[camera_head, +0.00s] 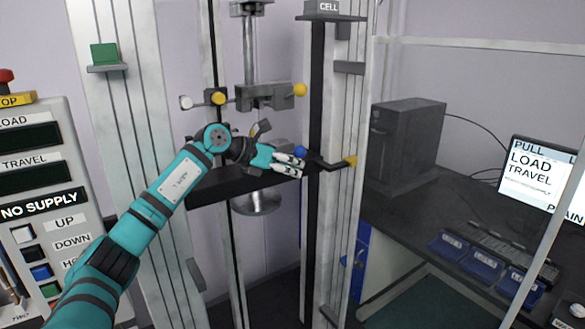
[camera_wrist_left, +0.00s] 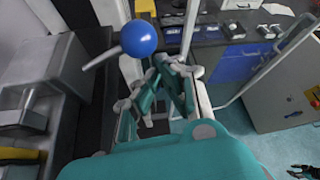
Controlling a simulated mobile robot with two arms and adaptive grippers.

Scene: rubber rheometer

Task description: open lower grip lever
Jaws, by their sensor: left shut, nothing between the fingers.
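The lower grip lever shows as a blue ball knob (camera_head: 300,151) beside the dark crossbeam, below the upper grip. In the left wrist view the blue knob (camera_wrist_left: 138,38) sits on a pale rod that runs left toward a grey grip block (camera_wrist_left: 62,68). My left gripper (camera_head: 290,164) is shut and empty, its pale fingertips just below and left of the knob in the head view. In the left wrist view my left gripper (camera_wrist_left: 160,82) appears just below the knob. Contact between them cannot be told. The lower grip body is mostly hidden behind my arm.
The upper grip (camera_head: 262,96) has a yellow knob (camera_head: 300,89) on its right. A yellow-ended dark bracket (camera_head: 350,161) is right of my gripper, near the frame column. A small dark shape at the lower right of the left wrist view may be my right gripper (camera_wrist_left: 304,172).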

